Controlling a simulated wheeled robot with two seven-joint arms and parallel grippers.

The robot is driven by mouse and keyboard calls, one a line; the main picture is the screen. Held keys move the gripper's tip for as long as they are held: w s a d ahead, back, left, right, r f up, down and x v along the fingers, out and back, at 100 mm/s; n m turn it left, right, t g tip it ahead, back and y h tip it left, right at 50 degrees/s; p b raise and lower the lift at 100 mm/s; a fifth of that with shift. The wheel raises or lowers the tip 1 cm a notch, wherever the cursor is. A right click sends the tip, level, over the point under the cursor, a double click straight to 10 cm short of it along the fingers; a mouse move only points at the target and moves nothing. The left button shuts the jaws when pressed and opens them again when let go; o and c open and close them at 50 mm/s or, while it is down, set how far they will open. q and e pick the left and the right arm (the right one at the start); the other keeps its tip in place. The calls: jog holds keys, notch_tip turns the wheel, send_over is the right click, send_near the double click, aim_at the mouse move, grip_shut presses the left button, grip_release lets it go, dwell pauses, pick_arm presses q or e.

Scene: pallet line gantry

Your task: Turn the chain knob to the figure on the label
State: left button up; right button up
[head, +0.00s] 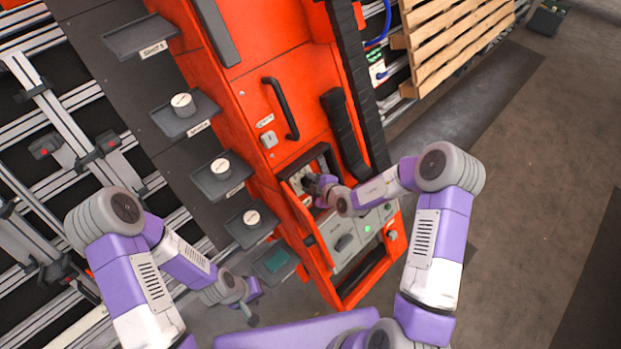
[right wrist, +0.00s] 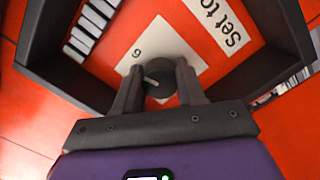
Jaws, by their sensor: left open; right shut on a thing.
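In the right wrist view the dark grey round chain knob (right wrist: 164,82) sits on a white dial plate (right wrist: 186,54), which shows a figure 6. My right gripper (right wrist: 158,88) is shut on the knob, one finger on each side. Beside it a white label (right wrist: 221,26) reads "Set to"; its figure is cut off at the picture edge. In the head view my right gripper (head: 317,187) reaches into a black-framed recess in the red cabinet (head: 262,62) and hides the knob. My left gripper (head: 250,303) is open and empty, low and away from the cabinet's recess.
Black walls (right wrist: 45,35) frame the recess close around my right gripper. Small grey shelves (head: 222,184), several with round tins, stick out left of the cabinet. A grey control panel (head: 348,240) with a lit green button lies below the recess. Open floor is at right.

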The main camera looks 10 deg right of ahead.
jog(key=shift+m+p, duration=0.4)
jog(key=shift+m, duration=0.1)
jog(key=o, duration=1.1)
jog(key=shift+c, duration=0.2)
jog(key=shift+s, duration=0.1)
jog(key=v, duration=0.7)
jog(key=shift+s+r, duration=0.15)
jog(key=shift+r, duration=0.05)
jog(key=shift+d, duration=0.1)
